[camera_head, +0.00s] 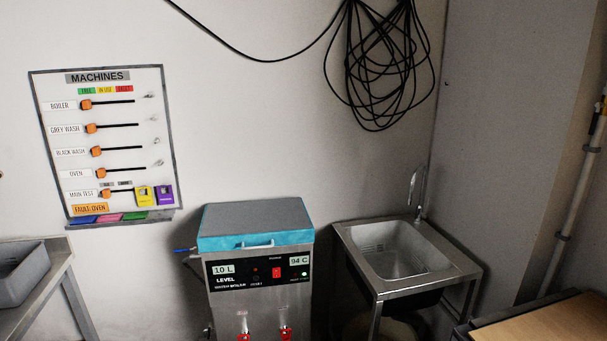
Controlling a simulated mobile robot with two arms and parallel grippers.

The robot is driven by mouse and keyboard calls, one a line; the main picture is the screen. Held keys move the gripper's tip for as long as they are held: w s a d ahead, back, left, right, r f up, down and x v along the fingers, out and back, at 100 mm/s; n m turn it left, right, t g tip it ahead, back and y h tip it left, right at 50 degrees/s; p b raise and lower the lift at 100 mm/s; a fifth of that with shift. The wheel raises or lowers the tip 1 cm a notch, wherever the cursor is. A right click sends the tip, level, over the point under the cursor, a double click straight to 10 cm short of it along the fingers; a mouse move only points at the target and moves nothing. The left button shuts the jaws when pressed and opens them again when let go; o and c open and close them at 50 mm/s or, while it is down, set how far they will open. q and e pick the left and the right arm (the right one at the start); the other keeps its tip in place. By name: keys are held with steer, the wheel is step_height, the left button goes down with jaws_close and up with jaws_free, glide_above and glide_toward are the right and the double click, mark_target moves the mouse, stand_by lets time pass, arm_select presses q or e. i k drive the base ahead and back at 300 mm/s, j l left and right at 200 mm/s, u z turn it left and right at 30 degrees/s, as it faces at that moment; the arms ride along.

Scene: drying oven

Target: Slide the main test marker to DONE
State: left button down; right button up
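A white board headed MACHINES (150,135) hangs on the wall at the left. It has rows labelled BOILER, GREY WASH, BLACK WASH, OVEN and MAIN TEST, each with an orange marker on a black slot. The main test marker (105,194) is in the lowest row, at the left end of its slot. Two small labels sit above that slot; their text is too small to read surely. A yellow tag and a purple tag are at the right of this row. Neither of my grippers shows in the head view.
A boiler with a teal-edged lid (256,222) stands below and right of the board. A metal sink (400,250) is to its right. A grey tub (22,275) sits on a table at the lower left. A wooden surface (545,325) is at the lower right.

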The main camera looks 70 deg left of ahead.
mark_target(106, 192)
steer(key=j+u, duration=0.1)
steer(key=u, duration=0.35)
steer(key=j+u, duration=0.1)
steer(key=u, duration=0.4)
steer(key=j+u, duration=0.15)
steer(key=u, duration=0.3)
steer(key=j+u, duration=0.15)
steer(key=u, duration=0.3)
steer(key=k, duration=0.05)
